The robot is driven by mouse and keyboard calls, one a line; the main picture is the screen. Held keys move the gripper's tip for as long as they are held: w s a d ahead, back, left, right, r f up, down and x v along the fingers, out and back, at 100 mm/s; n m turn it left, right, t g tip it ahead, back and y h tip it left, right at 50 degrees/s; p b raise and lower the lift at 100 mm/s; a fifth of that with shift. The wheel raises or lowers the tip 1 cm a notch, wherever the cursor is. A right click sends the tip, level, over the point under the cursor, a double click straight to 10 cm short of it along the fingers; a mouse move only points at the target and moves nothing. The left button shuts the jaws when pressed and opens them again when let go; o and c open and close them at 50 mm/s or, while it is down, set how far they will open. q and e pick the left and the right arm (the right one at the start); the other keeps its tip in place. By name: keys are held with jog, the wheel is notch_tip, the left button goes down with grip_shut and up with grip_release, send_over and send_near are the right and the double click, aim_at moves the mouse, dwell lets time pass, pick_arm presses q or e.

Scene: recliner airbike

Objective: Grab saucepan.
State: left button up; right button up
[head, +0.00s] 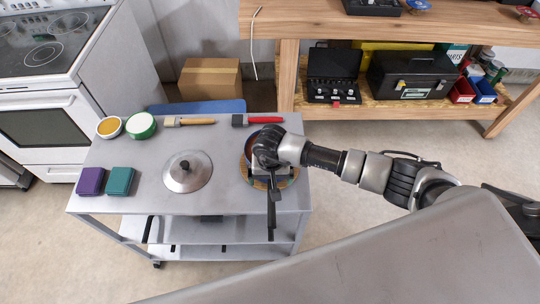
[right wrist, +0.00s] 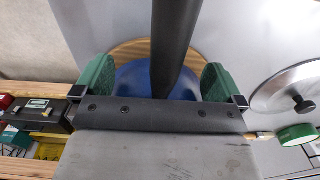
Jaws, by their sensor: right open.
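The saucepan is mostly hidden under my right gripper (head: 268,168) at the right end of the grey cart. Its long dark handle (head: 271,215) points toward the cart's near edge. In the right wrist view the handle (right wrist: 174,45) runs up from between the two green fingers of my right gripper (right wrist: 157,82). The fingers are spread, with gaps on both sides of the handle. Part of the blue pan body (right wrist: 138,76) shows below the handle, over a round wooden board (right wrist: 130,48). My left gripper is not in view.
On the grey cart (head: 225,195) are a silver lid (head: 187,178), a brush (head: 190,122), a red-handled brush (head: 262,120), two small bowls and two boxes, purple (head: 91,181) and teal (head: 120,181). A wooden workbench (head: 290,75) with toolboxes stands behind. A stove (head: 45,95) is at left.

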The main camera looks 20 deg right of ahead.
jog(key=shift+c, duration=0.3)
jog(key=shift+r, duration=0.1)
grip_shut()
jog(key=shift+w, duration=0.15)
